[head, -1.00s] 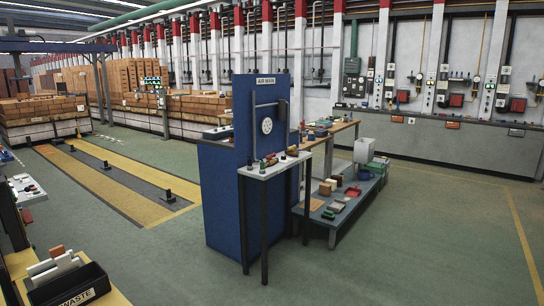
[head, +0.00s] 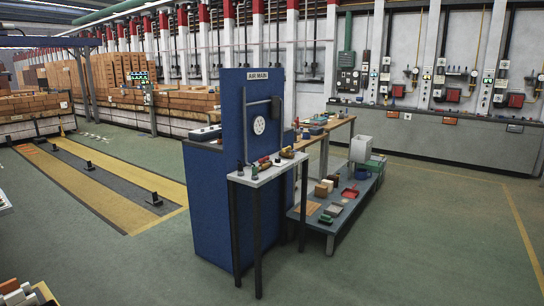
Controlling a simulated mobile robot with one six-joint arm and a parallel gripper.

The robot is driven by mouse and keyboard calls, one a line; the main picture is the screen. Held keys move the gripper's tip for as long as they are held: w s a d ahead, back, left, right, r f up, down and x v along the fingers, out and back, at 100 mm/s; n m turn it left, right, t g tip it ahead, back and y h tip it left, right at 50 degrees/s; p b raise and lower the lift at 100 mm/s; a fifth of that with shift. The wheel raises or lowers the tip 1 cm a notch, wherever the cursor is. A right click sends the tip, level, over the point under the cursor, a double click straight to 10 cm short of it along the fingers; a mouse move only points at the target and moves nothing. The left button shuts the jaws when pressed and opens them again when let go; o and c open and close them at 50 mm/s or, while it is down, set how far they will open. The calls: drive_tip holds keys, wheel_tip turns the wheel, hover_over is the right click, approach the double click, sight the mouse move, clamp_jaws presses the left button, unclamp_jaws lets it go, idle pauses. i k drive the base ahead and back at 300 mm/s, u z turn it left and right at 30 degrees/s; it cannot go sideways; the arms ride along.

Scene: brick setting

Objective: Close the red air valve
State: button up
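A tall blue panel (head: 232,92) stands near the middle of the head view, with an "AIR MAIN" sign (head: 257,75) at its top. A grey pipe (head: 245,125) runs up its front, and a pale round disc with dark spots (head: 259,125) sits beside it. I cannot make out a red valve handle on the panel, nor whether any valve is open or shut. A narrow light-topped table (head: 262,178) stands against the panel, with small red, green and yellow items on it. My gripper is not in view.
A workbench (head: 340,125) and a low grey platform (head: 335,222) with boxes and trays stand right of the panel. Stacked brown bricks (head: 105,75) lie at the back left. Green floor (head: 410,245) is clear in front and to the right.

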sight(261, 161)
drive_tip(key=z, duration=0.05)
drive_tip(key=i, duration=1.2)
drive_tip(key=u, duration=0.45)
drive_tip(key=i, duration=1.05)
drive_tip(key=z, duration=1.3)
drive_tip(key=k, duration=0.1)
drive_tip(key=u, duration=2.7)
